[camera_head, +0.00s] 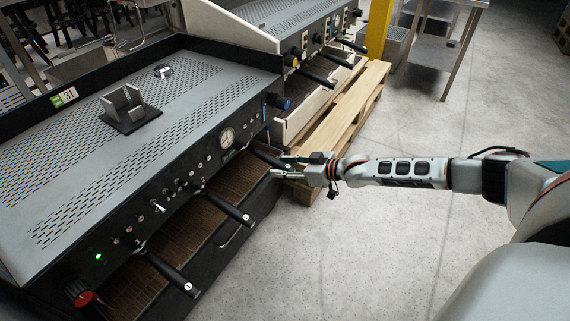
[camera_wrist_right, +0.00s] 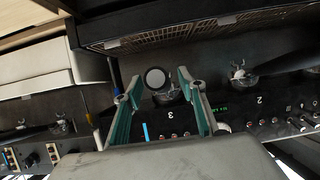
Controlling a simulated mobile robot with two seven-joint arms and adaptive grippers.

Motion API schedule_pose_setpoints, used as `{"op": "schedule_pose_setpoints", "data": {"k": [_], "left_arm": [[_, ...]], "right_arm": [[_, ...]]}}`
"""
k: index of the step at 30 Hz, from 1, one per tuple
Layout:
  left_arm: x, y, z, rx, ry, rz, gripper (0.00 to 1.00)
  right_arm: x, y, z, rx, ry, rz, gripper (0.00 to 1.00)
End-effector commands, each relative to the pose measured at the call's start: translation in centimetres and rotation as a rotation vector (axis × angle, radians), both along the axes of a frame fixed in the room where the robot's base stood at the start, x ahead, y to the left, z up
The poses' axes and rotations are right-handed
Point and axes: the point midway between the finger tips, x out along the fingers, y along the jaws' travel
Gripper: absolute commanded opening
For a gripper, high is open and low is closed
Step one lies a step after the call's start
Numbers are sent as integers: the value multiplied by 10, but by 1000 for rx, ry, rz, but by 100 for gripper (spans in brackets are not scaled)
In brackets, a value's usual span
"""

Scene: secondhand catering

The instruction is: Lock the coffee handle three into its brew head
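Coffee handle three (camera_head: 270,160) is a black handle at the far right brew head of the near coffee machine (camera_head: 150,120). In the right wrist view its round, pale-rimmed end (camera_wrist_right: 155,78) faces the camera, near the panel number 3. My right gripper (camera_head: 292,164) is at the outer end of this handle. In the right wrist view its two green fingers (camera_wrist_right: 159,79) are apart, with the handle end between them and a gap on each side. The brew head behind is mostly hidden; I cannot tell how far the handle is turned. My left gripper is not in view.
Handle two (camera_head: 230,208) and handle one (camera_head: 173,272) stick out nearer the camera. A pressure gauge (camera_head: 227,138) and knobs line the front panel. A wooden pallet (camera_head: 345,105) and a second machine (camera_head: 290,25) stand beyond. The floor (camera_head: 370,240) at right is clear.

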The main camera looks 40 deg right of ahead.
Motion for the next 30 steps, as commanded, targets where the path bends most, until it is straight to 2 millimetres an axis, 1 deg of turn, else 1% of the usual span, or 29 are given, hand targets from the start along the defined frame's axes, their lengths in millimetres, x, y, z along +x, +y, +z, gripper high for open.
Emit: {"op": "schedule_pose_setpoints", "data": {"k": [5, 21, 30], "left_arm": [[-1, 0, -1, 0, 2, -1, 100], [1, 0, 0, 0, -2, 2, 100], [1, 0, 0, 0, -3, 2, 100]], "right_arm": [[-6, -3, 2, 1, 1, -2, 41], [-67, -27, 30, 3, 0, -1, 41], [-92, -37, 43, 4, -2, -1, 41]]}}
